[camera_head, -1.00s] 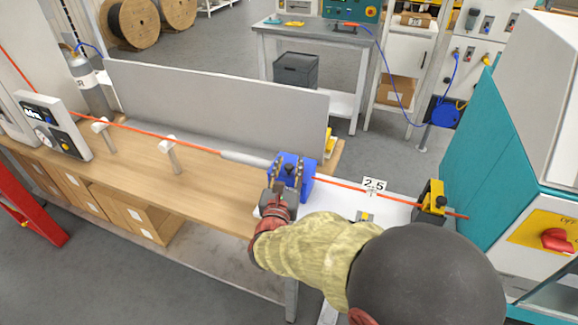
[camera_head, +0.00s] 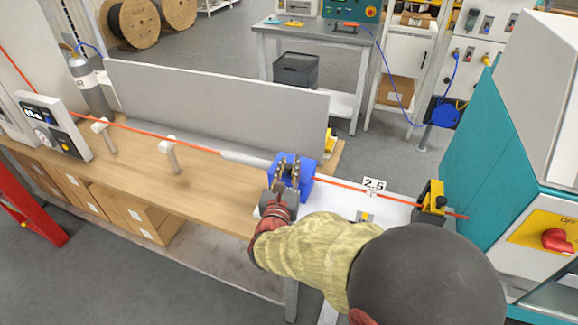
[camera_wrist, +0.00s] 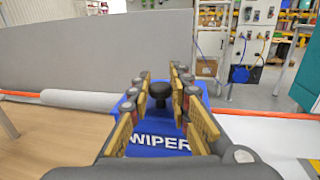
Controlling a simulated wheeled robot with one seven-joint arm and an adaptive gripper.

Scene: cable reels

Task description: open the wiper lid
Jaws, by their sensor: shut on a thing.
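The blue wiper (camera_head: 307,187) stands at the right end of the wooden bench, with the orange cable running through it. In the wrist view its blue lid (camera_wrist: 160,143), marked WIPER, faces me and carries a black knob (camera_wrist: 160,89). My gripper (camera_head: 288,163) is at the top of the wiper in the head view. In the wrist view my gripper (camera_wrist: 161,92) has one finger on each side of the knob and is shut on it. The fingers and wrist hide part of the lid. I cannot tell how far the lid is tilted.
The orange cable (camera_head: 340,186) runs across the bench and on past a 2.5 sign (camera_head: 374,185) to a yellow-black guide (camera_head: 432,197). A grey panel (camera_head: 215,105) stands behind the bench. A teal machine (camera_head: 475,140) is at the right.

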